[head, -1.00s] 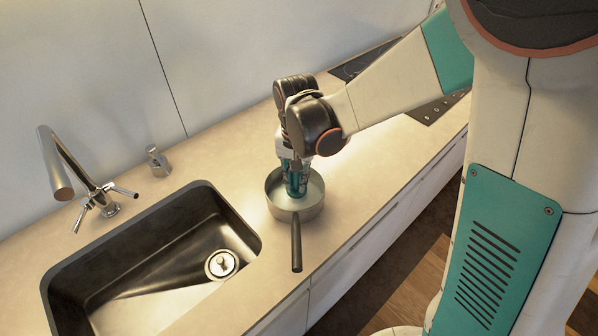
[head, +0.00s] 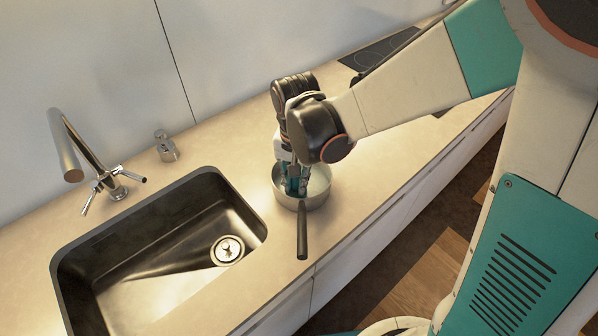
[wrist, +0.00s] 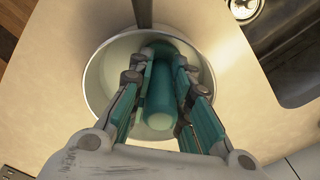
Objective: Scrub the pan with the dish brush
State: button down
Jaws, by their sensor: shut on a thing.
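The pan (head: 318,190) is a round metal pan with a pale inside and a dark handle. It stands on the counter to the right of the sink, its handle pointing toward the counter's front edge. In the wrist view the pan (wrist: 97,83) surrounds my gripper's fingers. My gripper (head: 294,184) points down into the pan and is shut on a teal cylindrical thing, likely the dish brush (wrist: 160,92). The brush's lower end is hidden, so I cannot tell whether it touches the pan's bottom.
A dark sink (head: 160,262) with a drain lies left of the pan. A chrome faucet (head: 100,175) and a small metal dispenser (head: 166,148) stand behind it. A black cooktop (head: 380,50) is at the back right. The counter's front edge is close to the pan.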

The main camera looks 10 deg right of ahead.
jog(key=shift+s+a, duration=0.25)
jog(key=shift+s, duration=0.3)
jog(key=shift+w+d+b, duration=0.1)
jog(key=shift+w+d, duration=0.8)
jog(key=shift+w, duration=0.25)
jog(key=shift+w+d+b, duration=0.15)
jog(key=shift+w+d, duration=0.7)
jog(key=shift+w, duration=0.25)
jog(key=shift+w+d+b, duration=0.1)
jog(key=shift+w+d, duration=0.8)
jog(key=shift+w, duration=0.25)
jog(key=shift+s+a+r, duration=0.1)
jog(key=shift+s+a, duration=0.55)
jog(key=shift+s, duration=0.55)
jog(key=shift+s+a+f, duration=0.1)
jog(key=shift+s+a, duration=0.55)
jog(key=shift+s, duration=0.6)
jog(key=shift+s+a+r, duration=0.1)
jog(key=shift+s+a, duration=0.55)
jog(key=shift+s, duration=0.55)
notch_tip(320, 180, up, 7)
jog(key=p, duration=0.5)
jog(key=c, duration=2.3)
grip_release()
grip_shut()
